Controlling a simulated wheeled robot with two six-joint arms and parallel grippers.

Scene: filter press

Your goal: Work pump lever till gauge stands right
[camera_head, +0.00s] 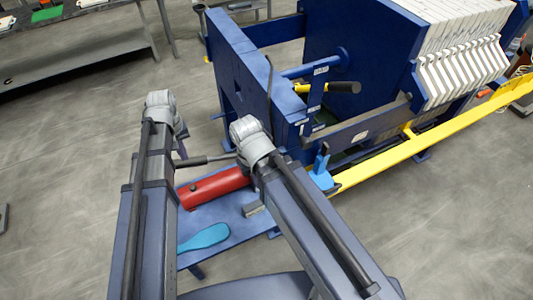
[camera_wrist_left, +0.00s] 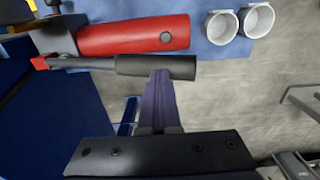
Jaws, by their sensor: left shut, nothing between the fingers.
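The pump has a red cylinder (camera_head: 212,185) on a blue bench; it also shows in the left wrist view (camera_wrist_left: 135,35). Its lever has a black grip (camera_head: 208,160) lying beside the cylinder, seen large in the left wrist view (camera_wrist_left: 155,67). My left gripper (camera_wrist_left: 161,75) is shut and empty, its fingertips right at the grip's edge; I cannot tell whether they touch. In the head view the left gripper (camera_head: 183,153) shows only as a thin dark part by the lever. My right gripper is not seen, only its arm. No gauge face can be read.
The blue filter press (camera_head: 240,75) with white plates (camera_head: 465,65) stands behind. A yellow rail (camera_head: 440,142) runs along it, and a black-gripped yellow handle (camera_head: 340,87) sticks out. A light blue scraper (camera_head: 205,237) lies on the bench. Two white cups (camera_wrist_left: 220,27) stand near the cylinder.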

